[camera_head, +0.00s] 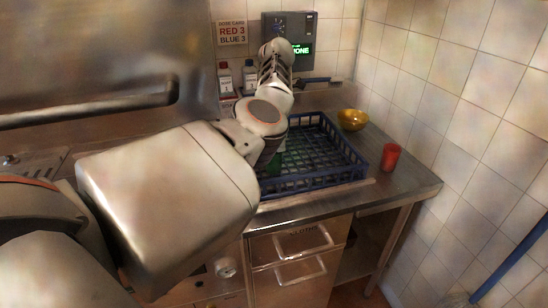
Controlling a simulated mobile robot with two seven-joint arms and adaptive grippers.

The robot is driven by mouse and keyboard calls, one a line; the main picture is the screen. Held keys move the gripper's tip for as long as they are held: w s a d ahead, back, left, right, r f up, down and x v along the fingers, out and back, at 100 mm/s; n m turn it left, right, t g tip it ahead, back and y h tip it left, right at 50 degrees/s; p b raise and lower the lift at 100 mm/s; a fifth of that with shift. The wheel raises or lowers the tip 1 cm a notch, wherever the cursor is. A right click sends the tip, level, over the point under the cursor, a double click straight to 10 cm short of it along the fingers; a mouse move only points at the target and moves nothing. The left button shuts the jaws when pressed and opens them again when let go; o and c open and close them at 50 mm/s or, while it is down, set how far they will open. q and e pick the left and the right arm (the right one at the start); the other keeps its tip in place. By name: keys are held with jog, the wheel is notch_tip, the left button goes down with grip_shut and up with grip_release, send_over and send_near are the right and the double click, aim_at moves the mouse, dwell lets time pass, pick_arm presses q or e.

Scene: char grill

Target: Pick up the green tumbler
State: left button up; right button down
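A patch of green (277,160) shows inside the blue crate (318,182), at its left side, close beside my arm. It appears to be the green tumbler, but my arm and the crate wall hide most of it and its shape is unclear. My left arm comes in from the left and reaches over the crate's left edge toward the back wall. Its far end, which seems to be my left gripper (274,58), is in front of the grey wall box. The fingers are too small and overlapped to tell open from shut. My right gripper is not in view.
A red tumbler (391,157) stands right of the crate, near the counter's front right. A yellow bowl (352,119) is behind it. Two bottles (225,79) stand at the back. The grey box (300,30) has a lit green display. A tiled wall bounds the right.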

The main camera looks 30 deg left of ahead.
aim_at(274, 160)
pick_arm(q)
jog(key=f, duration=0.2)
jog(key=s+f, duration=0.1)
jog(key=f, duration=0.3)
jog(key=shift+s+f, duration=0.35)
jog(key=shift+f, duration=0.45)
jog(key=c, duration=1.3)
